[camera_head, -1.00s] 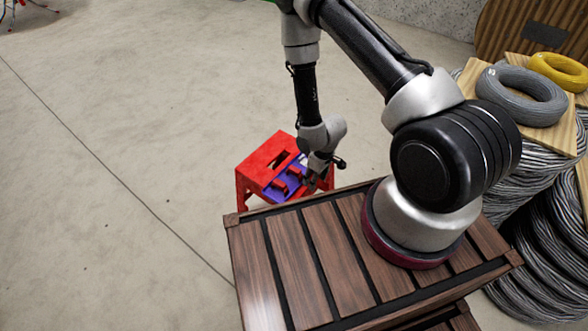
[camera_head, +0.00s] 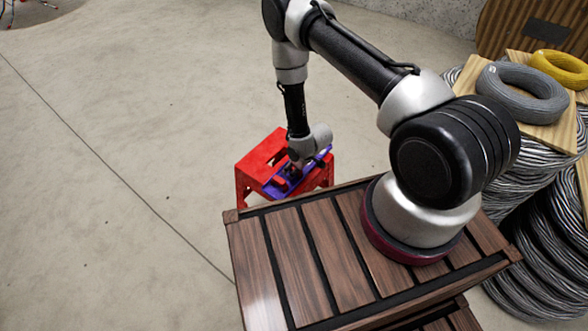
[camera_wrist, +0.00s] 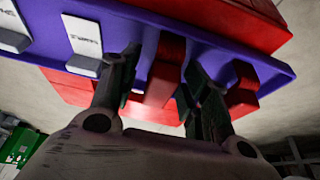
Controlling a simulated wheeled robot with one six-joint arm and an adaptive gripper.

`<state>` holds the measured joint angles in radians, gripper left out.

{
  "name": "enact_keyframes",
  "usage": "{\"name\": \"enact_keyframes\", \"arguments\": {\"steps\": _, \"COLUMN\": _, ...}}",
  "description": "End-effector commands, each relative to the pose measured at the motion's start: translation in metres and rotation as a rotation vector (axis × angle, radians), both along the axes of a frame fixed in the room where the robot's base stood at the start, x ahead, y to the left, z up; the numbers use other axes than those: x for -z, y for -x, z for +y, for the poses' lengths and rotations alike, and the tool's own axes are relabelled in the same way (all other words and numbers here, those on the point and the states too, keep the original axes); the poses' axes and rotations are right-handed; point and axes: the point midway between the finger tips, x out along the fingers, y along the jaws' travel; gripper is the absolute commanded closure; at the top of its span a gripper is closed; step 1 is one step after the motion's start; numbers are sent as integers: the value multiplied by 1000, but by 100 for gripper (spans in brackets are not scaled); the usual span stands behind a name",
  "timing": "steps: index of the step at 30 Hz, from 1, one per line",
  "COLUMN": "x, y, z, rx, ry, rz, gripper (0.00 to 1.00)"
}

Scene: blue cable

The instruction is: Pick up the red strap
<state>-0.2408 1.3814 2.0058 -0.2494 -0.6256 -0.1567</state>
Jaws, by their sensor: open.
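A red strap (camera_wrist: 165,72) hangs from a purple holder (camera_wrist: 215,55) in the wrist view. The fingers of my gripper (camera_wrist: 160,62) are open, one on each side of this strap. I cannot tell whether they touch it. A second red strap (camera_wrist: 243,88) hangs just right of the right finger. In the head view the purple holder (camera_head: 318,163) lies on a red stool (camera_head: 262,155), and my wrist hides part of both.
White labelled pieces (camera_wrist: 84,38) sit on the holder left of my fingers. My slatted wooden base top (camera_head: 300,240) is close to the stool. Cable coils (camera_head: 520,95) are stacked at the right. The floor left of the stool is clear.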

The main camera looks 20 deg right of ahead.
Motion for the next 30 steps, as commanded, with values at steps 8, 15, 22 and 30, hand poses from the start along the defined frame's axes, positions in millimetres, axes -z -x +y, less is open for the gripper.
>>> {"name": "enact_keyframes", "arguments": {"steps": 8, "x": -1, "y": 0, "z": 0, "rx": 0, "ry": 0, "rz": 0, "gripper": 83}}
{"name": "enact_keyframes", "arguments": {"steps": 15, "x": -1, "y": 0, "z": 0, "rx": 0, "ry": 0, "rz": 0, "gripper": 90}}
{"name": "enact_keyframes", "arguments": {"steps": 22, "x": -5, "y": -1, "z": 0, "rx": 0, "ry": 0, "rz": -1, "gripper": 90}}
{"name": "enact_keyframes", "arguments": {"steps": 30, "x": -44, "y": -1, "z": 0, "rx": 0, "ry": -1, "rz": -3, "gripper": 90}}
